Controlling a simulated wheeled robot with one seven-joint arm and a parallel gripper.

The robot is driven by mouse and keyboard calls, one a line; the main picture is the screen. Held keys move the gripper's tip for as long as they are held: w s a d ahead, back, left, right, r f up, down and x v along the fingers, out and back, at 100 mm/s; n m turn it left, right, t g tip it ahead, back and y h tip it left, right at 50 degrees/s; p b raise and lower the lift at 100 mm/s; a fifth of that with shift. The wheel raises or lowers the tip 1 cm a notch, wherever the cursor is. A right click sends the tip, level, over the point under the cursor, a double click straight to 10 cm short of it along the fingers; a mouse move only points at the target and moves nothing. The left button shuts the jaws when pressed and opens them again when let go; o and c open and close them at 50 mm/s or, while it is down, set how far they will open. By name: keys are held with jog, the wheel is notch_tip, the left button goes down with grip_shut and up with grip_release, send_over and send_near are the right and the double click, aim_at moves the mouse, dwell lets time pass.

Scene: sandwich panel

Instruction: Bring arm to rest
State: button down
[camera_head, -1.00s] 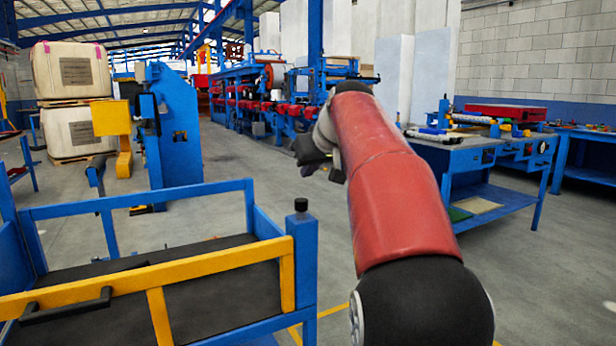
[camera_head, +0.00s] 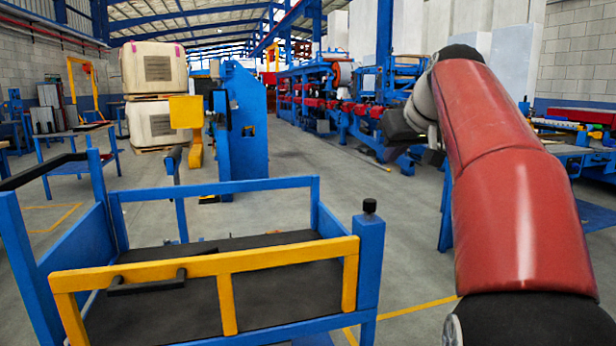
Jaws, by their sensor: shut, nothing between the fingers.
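My arm (camera_head: 505,170), with red links, rises from the lower right of the head view and bends at the top. My gripper (camera_head: 402,132) is the dark grey end hanging on the left side of the bend, in the air, apart from everything around it. It is shut and holds nothing that I can see. Its fingertips are small and partly turned away.
A blue cart (camera_head: 370,262) with a yellow front rail (camera_head: 205,264) and dark bed stands close at lower left. A blue workbench (camera_head: 566,150) is partly hidden behind my arm. Stacked white bales (camera_head: 154,68) and a blue machine (camera_head: 240,120) stand farther back. Open grey floor (camera_head: 350,180) lies between.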

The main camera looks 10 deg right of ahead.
jog(key=s+a+f+g, duration=0.1)
jog(key=s+a+f, duration=0.4)
jog(key=s+f, duration=0.3)
jog(key=s+a+f+g, duration=0.1)
jog(key=s+a+f, duration=0.5)
jog(key=s+f, duration=0.3)
jog(key=s+a+f+g, duration=0.1)
jog(key=s+a+f, duration=0.4)
jog(key=s+f, duration=0.4)
notch_tip(320, 180, down, 5)
jog(key=shift+a+f+m+g, duration=0.1)
jog(key=shift+a+m+g, duration=0.2)
jog(key=shift+a+g, duration=0.1)
jog(key=shift+s, duration=0.1)
